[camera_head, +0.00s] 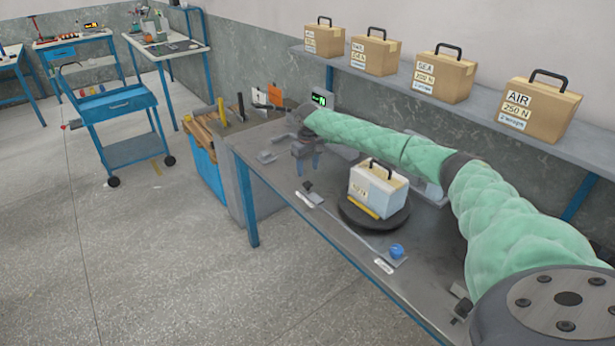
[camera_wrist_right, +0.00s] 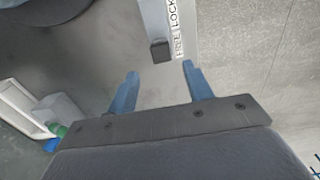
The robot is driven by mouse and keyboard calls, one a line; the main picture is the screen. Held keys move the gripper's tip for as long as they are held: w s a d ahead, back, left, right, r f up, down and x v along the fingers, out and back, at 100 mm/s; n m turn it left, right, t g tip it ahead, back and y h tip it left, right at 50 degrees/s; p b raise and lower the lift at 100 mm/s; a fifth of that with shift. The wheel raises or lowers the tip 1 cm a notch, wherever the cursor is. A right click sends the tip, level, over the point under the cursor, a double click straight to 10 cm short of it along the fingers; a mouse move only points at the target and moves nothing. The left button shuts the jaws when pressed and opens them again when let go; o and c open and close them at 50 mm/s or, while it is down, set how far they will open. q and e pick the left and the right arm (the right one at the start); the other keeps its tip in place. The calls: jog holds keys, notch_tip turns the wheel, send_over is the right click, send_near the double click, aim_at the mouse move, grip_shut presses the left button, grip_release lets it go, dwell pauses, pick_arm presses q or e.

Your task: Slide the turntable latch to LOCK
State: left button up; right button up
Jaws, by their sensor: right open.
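The turntable (camera_head: 350,216) is a dark disc on the workbench and carries a white box (camera_head: 367,190) with a black handle. Its edge shows at the top left in the right wrist view (camera_wrist_right: 45,14). The latch, a small dark block (camera_wrist_right: 160,50), sits on a grey strip beside a white label (camera_wrist_right: 177,28) reading FREE and LOCK. The block is beside the word FREE. It also shows in the head view (camera_head: 308,186). My right gripper (camera_head: 308,164) is open and empty above the bench, with the block just ahead of its blue fingertips (camera_wrist_right: 160,68). My left gripper is not in view.
A blue knob (camera_head: 397,250) stands on the bench's front part, near another white label (camera_head: 384,266). Several brown boxes (camera_head: 443,77) stand on the shelf behind the bench. A blue cart (camera_head: 118,104) stands at the left on open floor.

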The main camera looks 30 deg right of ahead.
aim_at(308, 184)
notch_tip(308, 184, down, 6)
jog(key=shift+r+p, duration=0.25)
jog(key=shift+p, duration=0.55)
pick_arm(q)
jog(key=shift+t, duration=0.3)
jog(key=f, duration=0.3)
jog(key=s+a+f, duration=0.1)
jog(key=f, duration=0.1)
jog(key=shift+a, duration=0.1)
pick_arm(e)
jog(key=shift+s+a+f, duration=0.1)
jog(key=shift+s, duration=0.05)
jog(key=shift+f, duration=0.1)
grip_shut()
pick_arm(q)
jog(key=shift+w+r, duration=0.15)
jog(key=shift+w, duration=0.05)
